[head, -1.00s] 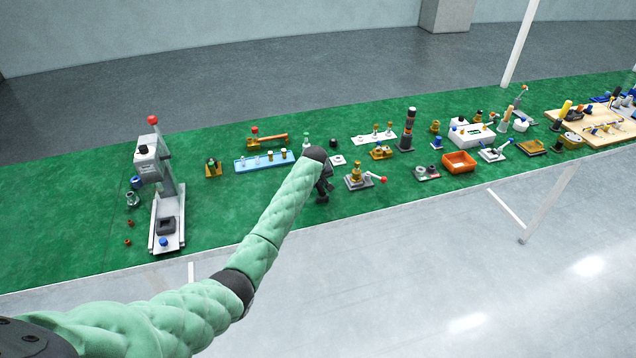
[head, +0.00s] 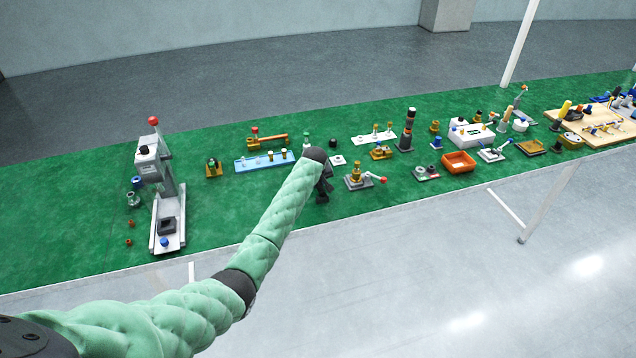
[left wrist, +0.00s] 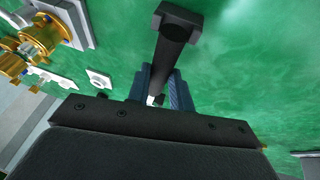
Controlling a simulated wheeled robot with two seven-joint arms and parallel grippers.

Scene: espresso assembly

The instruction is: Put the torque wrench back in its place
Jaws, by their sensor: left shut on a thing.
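My left gripper (left wrist: 160,92) has its blue fingers shut on a dark tool with a thick round shaft and a blocky head, which I take to be the torque wrench (left wrist: 170,50). In the left wrist view the head points away from me over the green mat, and part of the tool between the fingers is hidden. In the head view my left gripper (head: 324,188) is a small dark shape near the front middle of the table, partly hidden by my arm. I cannot make out the wrench's place. My right gripper is not in view.
Right of the gripper stands a brass fixture with a red-knobbed lever (head: 357,177). A small white plate (head: 338,160) lies behind, with a blue tray (head: 250,163) to the left. A grey press (head: 167,195) stands far left. Green mat (head: 230,215) is clear between.

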